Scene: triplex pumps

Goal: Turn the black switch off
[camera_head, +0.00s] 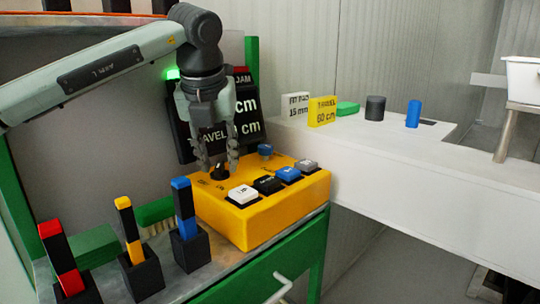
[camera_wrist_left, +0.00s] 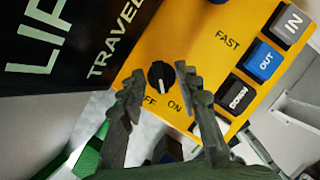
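The black switch (camera_head: 218,171) is a round knob on top of a yellow control box (camera_head: 262,222). In the left wrist view the knob (camera_wrist_left: 160,75) has a pale mark on its lower side, above the OFF and ON lettering. The OFF label is partly covered by a finger. My left gripper (camera_head: 218,158) points down over the switch, open, with a finger to each side of it. The fingers (camera_wrist_left: 156,78) also flank the knob in the left wrist view, with gaps visible and no clear contact. My right gripper is not in view.
White, black, blue and grey buttons (camera_head: 288,174) sit right of the switch, with a blue knob (camera_head: 265,150) behind. A black display panel (camera_head: 250,128) stands behind the box. Black holders with red, yellow and blue-topped sticks (camera_head: 184,205) stand to the left.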

